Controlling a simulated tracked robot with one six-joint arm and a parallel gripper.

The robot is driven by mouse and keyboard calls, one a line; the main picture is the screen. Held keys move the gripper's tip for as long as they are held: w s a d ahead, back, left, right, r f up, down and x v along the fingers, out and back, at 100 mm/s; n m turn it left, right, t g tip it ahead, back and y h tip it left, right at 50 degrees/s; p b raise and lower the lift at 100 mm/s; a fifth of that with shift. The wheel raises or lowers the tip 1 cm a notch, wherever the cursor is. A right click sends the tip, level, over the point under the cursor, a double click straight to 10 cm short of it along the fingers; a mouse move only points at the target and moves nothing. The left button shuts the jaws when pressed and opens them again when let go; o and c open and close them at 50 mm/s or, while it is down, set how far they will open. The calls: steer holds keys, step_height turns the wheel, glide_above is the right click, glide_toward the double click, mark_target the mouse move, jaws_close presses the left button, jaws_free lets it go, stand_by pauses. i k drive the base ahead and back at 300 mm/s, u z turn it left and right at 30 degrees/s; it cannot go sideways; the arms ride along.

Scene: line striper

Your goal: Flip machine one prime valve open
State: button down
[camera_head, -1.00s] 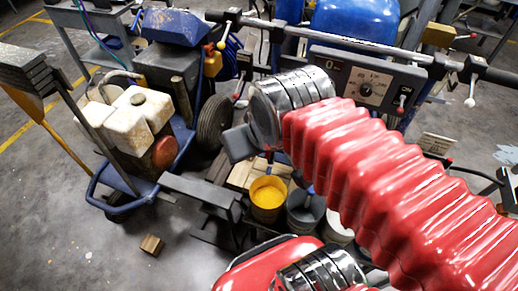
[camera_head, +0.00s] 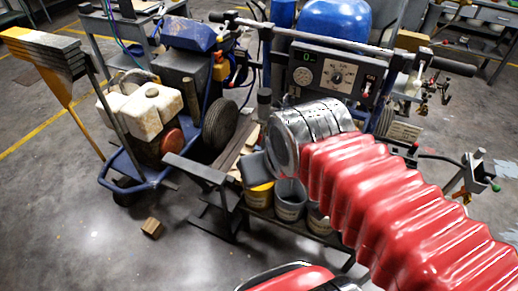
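The line striper has a blue tank (camera_head: 336,20), a control panel (camera_head: 330,72) with a dial, and a handlebar across the top. I cannot tell which fitting is the prime valve of machine one. A small red-tipped lever (camera_head: 413,149) shows beside my arm, and a green-knobbed fitting (camera_head: 478,174) stands at the far right. My red bellows arm comes from the lower right and ends in a silver joint in front of the panel. A grey block, probably part of my gripper (camera_head: 255,168), shows beyond the joint. The rest is hidden, so its opening cannot be seen.
An engine cart with a white tank (camera_head: 140,110), blue frame and black wheel (camera_head: 220,122) stands at left. Buckets, one yellow (camera_head: 258,196), sit on a low rack in front of the striper. A wooden block (camera_head: 152,228) lies on the open floor at lower left.

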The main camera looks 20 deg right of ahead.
mark_target(260, 137)
steer(key=k, duration=0.6)
steer(key=u, duration=0.15)
steer(key=i, duration=0.35)
steer(key=u, duration=0.8)
steer(key=i, duration=1.1)
steer(key=u, duration=0.2)
